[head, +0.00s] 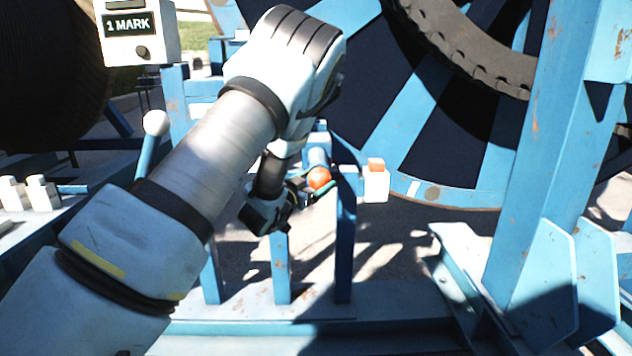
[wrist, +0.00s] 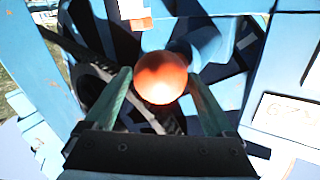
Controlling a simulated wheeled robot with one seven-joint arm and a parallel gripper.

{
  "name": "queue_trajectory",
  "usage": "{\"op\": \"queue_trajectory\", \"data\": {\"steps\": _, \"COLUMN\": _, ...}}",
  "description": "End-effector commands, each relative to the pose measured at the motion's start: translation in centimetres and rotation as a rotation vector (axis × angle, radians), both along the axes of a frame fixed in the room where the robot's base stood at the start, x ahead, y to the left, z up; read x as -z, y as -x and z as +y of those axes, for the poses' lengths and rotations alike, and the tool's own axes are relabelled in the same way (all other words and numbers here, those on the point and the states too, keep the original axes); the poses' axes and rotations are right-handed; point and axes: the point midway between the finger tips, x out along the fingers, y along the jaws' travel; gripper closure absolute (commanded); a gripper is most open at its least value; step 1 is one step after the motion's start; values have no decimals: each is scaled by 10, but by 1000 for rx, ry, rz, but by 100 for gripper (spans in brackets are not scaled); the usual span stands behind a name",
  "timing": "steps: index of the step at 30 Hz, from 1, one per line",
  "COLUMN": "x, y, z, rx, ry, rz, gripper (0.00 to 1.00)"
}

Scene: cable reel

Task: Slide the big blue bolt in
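An orange-red ball knob (head: 319,178) sits at the end of the big blue bolt (head: 317,156), by the blue posts in the middle of the head view. In the wrist view the knob (wrist: 161,78) is in the centre, and part of the blue bolt shows behind it. My gripper (head: 312,186) is at the knob. In the wrist view its two green fingers (wrist: 160,76) stand on either side of the knob, with narrow gaps. I see no firm contact. The bolt's far end and the hole it enters are hidden.
A white block with an orange top (head: 376,183) stands just right of the knob. Blue posts (head: 345,240) rise from a blue base beam. A large blue reel (head: 440,110) fills the back. A white box marked "1 MARK" (head: 140,35) and a white-knobbed lever (head: 156,124) are left.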

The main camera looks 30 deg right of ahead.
Motion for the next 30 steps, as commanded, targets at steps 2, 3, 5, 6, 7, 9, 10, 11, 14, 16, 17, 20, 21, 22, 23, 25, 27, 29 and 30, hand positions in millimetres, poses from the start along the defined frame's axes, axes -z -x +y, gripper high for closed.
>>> {"op": "queue_trajectory", "data": {"steps": 2, "x": 0, "y": 0, "z": 0, "rx": 0, "ry": 0, "rz": 0, "gripper": 21}}
{"op": "queue_trajectory", "data": {"steps": 3, "x": 0, "y": 0, "z": 0, "rx": 0, "ry": 0, "rz": 0, "gripper": 26}}
{"op": "queue_trajectory", "data": {"steps": 5, "x": 0, "y": 0, "z": 0, "rx": 0, "ry": 0, "rz": 0, "gripper": 33}}
{"op": "queue_trajectory", "data": {"steps": 6, "x": 0, "y": 0, "z": 0, "rx": 0, "ry": 0, "rz": 0, "gripper": 37}}
{"op": "queue_trajectory", "data": {"steps": 7, "x": 0, "y": 0, "z": 0, "rx": 0, "ry": 0, "rz": 0, "gripper": 40}}
{"op": "queue_trajectory", "data": {"steps": 9, "x": 0, "y": 0, "z": 0, "rx": 0, "ry": 0, "rz": 0, "gripper": 48}}
{"op": "queue_trajectory", "data": {"steps": 10, "x": 0, "y": 0, "z": 0, "rx": 0, "ry": 0, "rz": 0, "gripper": 52}}
{"op": "queue_trajectory", "data": {"steps": 11, "x": 0, "y": 0, "z": 0, "rx": 0, "ry": 0, "rz": 0, "gripper": 55}}
{"op": "queue_trajectory", "data": {"steps": 14, "x": 0, "y": 0, "z": 0, "rx": 0, "ry": 0, "rz": 0, "gripper": 66}}
{"op": "queue_trajectory", "data": {"steps": 16, "x": 0, "y": 0, "z": 0, "rx": 0, "ry": 0, "rz": 0, "gripper": 74}}
{"op": "queue_trajectory", "data": {"steps": 17, "x": 0, "y": 0, "z": 0, "rx": 1, "ry": 0, "rz": 0, "gripper": 78}}
{"op": "queue_trajectory", "data": {"steps": 20, "x": 0, "y": 0, "z": 0, "rx": 1, "ry": 0, "rz": 0, "gripper": 89}}
{"op": "queue_trajectory", "data": {"steps": 21, "x": 0, "y": 0, "z": 0, "rx": 1, "ry": 0, "rz": 0, "gripper": 93}}
{"op": "queue_trajectory", "data": {"steps": 22, "x": 0, "y": 0, "z": 0, "rx": 1, "ry": 0, "rz": 0, "gripper": 97}}
{"op": "queue_trajectory", "data": {"steps": 23, "x": 0, "y": 0, "z": 0, "rx": 1, "ry": 0, "rz": 0, "gripper": 100}}
{"op": "queue_trajectory", "data": {"steps": 25, "x": 0, "y": 0, "z": 0, "rx": 1, "ry": 0, "rz": 0, "gripper": 100}}
{"op": "queue_trajectory", "data": {"steps": 27, "x": 0, "y": 0, "z": 0, "rx": 1, "ry": 0, "rz": 0, "gripper": 100}}
{"op": "queue_trajectory", "data": {"steps": 29, "x": 0, "y": 0, "z": 0, "rx": 1, "ry": 1, "rz": 0, "gripper": 100}}
{"op": "queue_trajectory", "data": {"steps": 30, "x": 0, "y": -1, "z": 0, "rx": 0, "ry": 1, "rz": -1, "gripper": 100}}
